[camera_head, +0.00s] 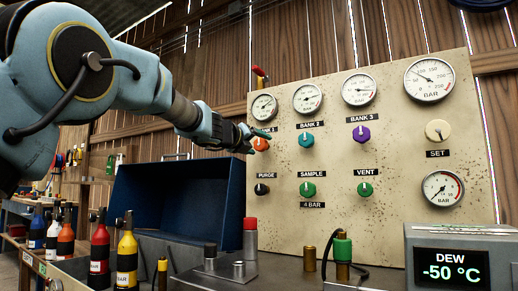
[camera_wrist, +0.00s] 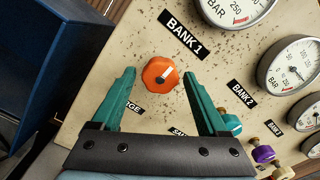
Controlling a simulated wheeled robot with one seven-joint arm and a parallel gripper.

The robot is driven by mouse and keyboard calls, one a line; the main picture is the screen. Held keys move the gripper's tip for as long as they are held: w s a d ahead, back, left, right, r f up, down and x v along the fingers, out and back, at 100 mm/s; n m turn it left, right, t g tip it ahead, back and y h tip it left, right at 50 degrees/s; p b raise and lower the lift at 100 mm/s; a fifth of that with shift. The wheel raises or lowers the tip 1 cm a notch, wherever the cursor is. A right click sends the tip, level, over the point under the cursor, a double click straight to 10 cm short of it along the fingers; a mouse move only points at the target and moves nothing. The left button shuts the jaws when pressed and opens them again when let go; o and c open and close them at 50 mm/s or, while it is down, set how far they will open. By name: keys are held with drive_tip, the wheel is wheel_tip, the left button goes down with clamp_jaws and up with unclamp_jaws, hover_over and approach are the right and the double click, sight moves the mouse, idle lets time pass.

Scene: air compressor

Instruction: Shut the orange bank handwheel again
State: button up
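The orange handwheel (camera_wrist: 160,74) sits on the panel below the BANK 1 label in the wrist view, with a pale pointer mark on its face. It also shows in the head view (camera_head: 261,144), partly hidden behind my gripper. My gripper (camera_wrist: 158,82) is open, with one green finger on each side of the handwheel and a visible gap to both. In the head view my gripper (camera_head: 257,138) is at the panel's left part, by the handwheel. Whether the fingertips reach past the wheel's face is unclear.
The teal BANK 2 knob (camera_head: 306,140) and purple BANK 3 knob (camera_head: 361,134) are to the right on the panel (camera_head: 400,200). The black PURGE knob (camera_head: 262,189) is below. A blue case (camera_head: 180,200) stands left of the panel, and a DEW display (camera_head: 452,265) at front right.

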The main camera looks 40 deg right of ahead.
drive_tip(key=b+v, duration=0.2)
drive_tip(key=v, duration=0.4)
idle(0.4)
drive_tip(key=shift+a, duration=0.15)
